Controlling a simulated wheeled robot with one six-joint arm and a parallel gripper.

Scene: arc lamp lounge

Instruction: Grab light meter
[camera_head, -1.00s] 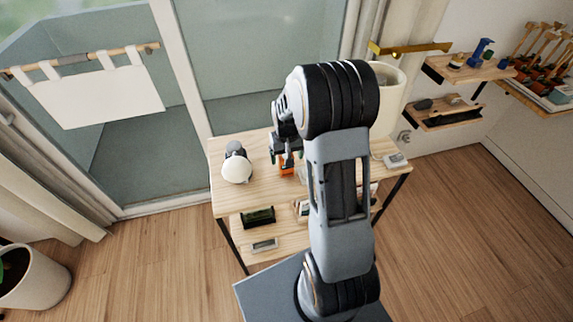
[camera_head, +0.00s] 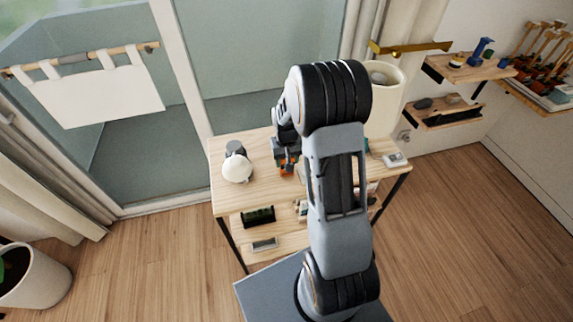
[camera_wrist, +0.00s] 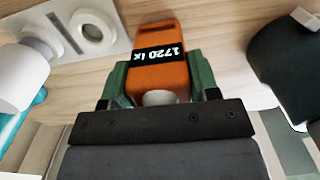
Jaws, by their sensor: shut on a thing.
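The light meter (camera_wrist: 158,72) is an orange box with a black display reading "1720 lx", upside down in the wrist view. My gripper (camera_wrist: 158,85) is shut on it, with a green finger pad against each side. In the head view, my gripper (camera_head: 286,158) is over the upper shelf of the wooden stand (camera_head: 230,195), and a little orange of the meter (camera_head: 285,170) shows under it. My arm hides part of the shelf. I cannot tell whether the meter touches the shelf.
A white rounded object (camera_head: 237,170) stands left of my gripper. A small white device (camera_head: 396,160) lies at the shelf's right end. In the wrist view, a dark rounded object (camera_wrist: 285,65) is close on the right and a white plate with round openings (camera_wrist: 75,35) is at left.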

